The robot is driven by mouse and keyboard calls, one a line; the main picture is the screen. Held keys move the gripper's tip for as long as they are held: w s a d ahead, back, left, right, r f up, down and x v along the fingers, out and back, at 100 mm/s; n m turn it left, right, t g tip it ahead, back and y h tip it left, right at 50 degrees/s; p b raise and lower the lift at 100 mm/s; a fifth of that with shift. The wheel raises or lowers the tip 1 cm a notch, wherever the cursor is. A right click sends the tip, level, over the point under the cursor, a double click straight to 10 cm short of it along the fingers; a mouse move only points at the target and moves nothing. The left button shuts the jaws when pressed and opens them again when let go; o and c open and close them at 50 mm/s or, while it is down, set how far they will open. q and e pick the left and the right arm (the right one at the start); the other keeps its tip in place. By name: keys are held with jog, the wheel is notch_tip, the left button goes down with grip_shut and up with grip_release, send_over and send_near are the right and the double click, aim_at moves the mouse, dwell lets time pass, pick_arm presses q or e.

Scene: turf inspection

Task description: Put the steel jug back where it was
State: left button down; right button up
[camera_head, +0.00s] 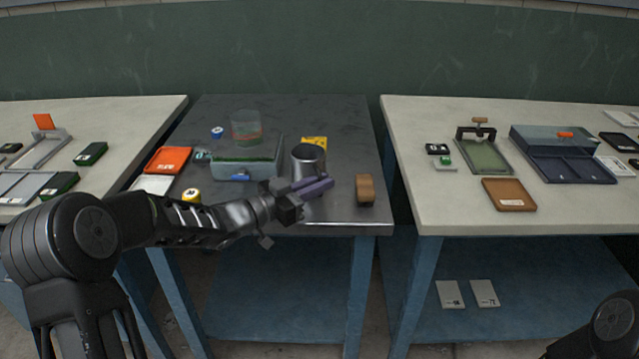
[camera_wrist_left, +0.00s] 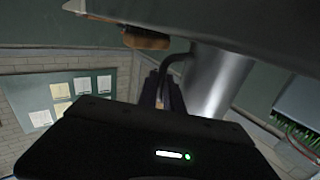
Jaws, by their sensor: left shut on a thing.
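My left gripper (camera_head: 314,187) reaches in from the left in front of the jug. It is shut on the jug's handle (camera_wrist_left: 175,66); the fingers partly hide the grip. My right gripper is out of view.
A turf-filled clear tray (camera_head: 240,174) stands left of the jug, a brown block (camera_head: 365,190) to its right. An orange tray (camera_head: 168,160) and a yellow roll (camera_head: 191,196) are at left. A gap separates the right table (camera_head: 440,205).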

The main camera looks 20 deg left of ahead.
pick_arm(q)
jog(key=c, duration=1.5)
grip_release()
jog(key=shift+r, duration=0.15)
jog(key=shift+r, duration=0.1)
jog(key=v, duration=1.2)
